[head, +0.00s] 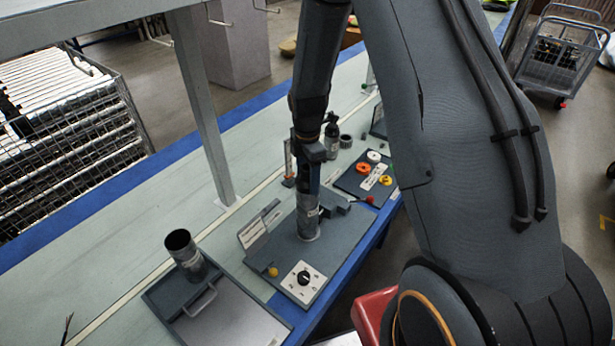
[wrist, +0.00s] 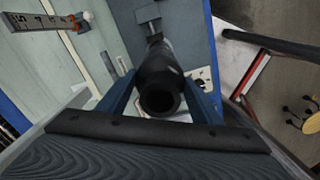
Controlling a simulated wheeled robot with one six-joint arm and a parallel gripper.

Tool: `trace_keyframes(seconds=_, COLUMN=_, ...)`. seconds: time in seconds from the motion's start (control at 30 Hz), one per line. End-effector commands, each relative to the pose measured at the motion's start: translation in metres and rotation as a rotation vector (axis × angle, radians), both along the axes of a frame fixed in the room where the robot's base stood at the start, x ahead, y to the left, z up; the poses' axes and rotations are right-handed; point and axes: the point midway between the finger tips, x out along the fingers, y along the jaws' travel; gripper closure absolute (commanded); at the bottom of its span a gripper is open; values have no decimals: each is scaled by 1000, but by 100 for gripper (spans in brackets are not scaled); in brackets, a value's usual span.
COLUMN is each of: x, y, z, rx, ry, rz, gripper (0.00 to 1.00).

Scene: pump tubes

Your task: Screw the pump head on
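My gripper (head: 307,184) points down over the dark board, right above a grey metal tube (head: 307,222) that stands upright on it. In the wrist view my gripper's two blue fingers (wrist: 160,82) flank a black cylindrical part with a round open end (wrist: 161,98). It looks like the pump head, and the fingers appear closed on its sides. In the head view the fingers hide most of this part. It is in line with the tube, but I cannot tell whether it touches or is seated on it.
A dark bottle-like part (head: 332,136) and a pad with coloured rings (head: 362,184) are behind.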

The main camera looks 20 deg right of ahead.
Motion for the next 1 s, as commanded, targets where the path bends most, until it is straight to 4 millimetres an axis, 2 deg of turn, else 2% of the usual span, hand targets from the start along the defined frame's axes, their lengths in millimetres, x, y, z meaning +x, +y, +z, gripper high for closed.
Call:
trace_keyframes(seconds=0.1, x=0, y=0, z=0, rx=0, ry=1, rz=-1, gripper=68)
trace_keyframes(seconds=0.33, x=0, y=0, z=0, rx=0, ry=1, rz=-27, gripper=68)
trace_keyframes(seconds=0.63, x=0, y=0, z=0, rx=0, ry=1, rz=-287, gripper=68)
trace_keyframes(seconds=1.0, x=-1, y=0, z=0, rx=0, ry=1, rz=-328, gripper=68)
